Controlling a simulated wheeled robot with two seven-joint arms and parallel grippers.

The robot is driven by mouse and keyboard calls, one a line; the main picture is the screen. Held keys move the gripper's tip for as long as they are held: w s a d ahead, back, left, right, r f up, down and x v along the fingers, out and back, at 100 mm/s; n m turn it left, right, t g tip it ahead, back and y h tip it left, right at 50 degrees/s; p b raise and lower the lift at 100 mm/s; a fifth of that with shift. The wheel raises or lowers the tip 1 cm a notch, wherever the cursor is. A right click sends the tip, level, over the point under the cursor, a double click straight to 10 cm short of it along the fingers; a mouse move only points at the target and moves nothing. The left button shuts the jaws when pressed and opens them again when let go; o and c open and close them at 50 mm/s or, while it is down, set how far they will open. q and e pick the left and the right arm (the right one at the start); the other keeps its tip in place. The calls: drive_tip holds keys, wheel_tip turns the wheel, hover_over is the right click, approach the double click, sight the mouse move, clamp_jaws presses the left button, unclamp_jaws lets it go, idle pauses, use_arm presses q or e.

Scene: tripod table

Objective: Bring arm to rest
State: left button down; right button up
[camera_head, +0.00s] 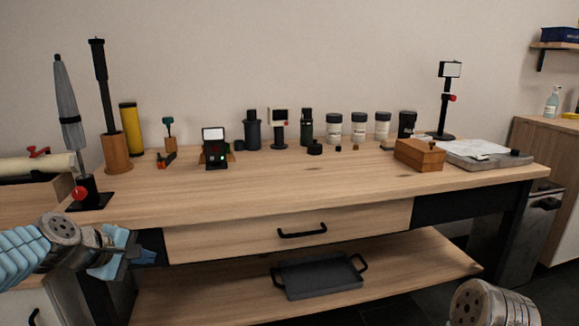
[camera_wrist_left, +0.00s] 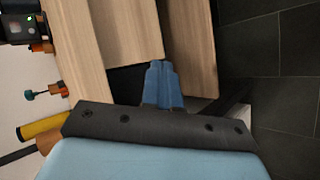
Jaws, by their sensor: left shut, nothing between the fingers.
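My left gripper (camera_head: 146,257) is at the lower left in the head view, in front of the table's left front corner. Its fingers are together and hold nothing. In the left wrist view, the blue fingers (camera_wrist_left: 163,85) show closed side by side, with the table edge and dark floor behind them. A part of my right arm (camera_head: 492,304) shows at the lower right of the head view, apart from the table. My right gripper is out of view.
The wooden table (camera_head: 300,185) carries several items along its back, including a yellow cylinder (camera_head: 130,129) and a wooden box (camera_head: 419,155). An umbrella-like grey item (camera_head: 68,105) stands at the left. A dark tray (camera_head: 320,277) lies on the lower shelf. The table's front middle is clear.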

use_arm(q)
drive_tip(key=s+d+f+m+g+p, duration=0.15)
drive_tip(key=d+f, duration=0.25)
drive_tip(key=f, duration=0.8)
drive_tip(key=d+f+m+g, duration=0.3)
drive_tip(key=d+f, duration=0.1)
drive_tip(key=f, duration=0.9)
drive_tip(key=s+d+f+m+g, duration=0.2)
drive_tip(key=s+d+f, duration=0.3)
drive_tip(key=s+f, duration=0.4)
drive_tip(key=s+d+f+m+g, duration=0.1)
drive_tip(key=s+d+f+m, duration=0.4)
drive_tip(key=s+f, duration=0.4)
drive_tip(key=shift+s+d+g+p, duration=0.35)
drive_tip(key=shift+s+p, duration=0.1)
drive_tip(key=shift+s, duration=0.15)
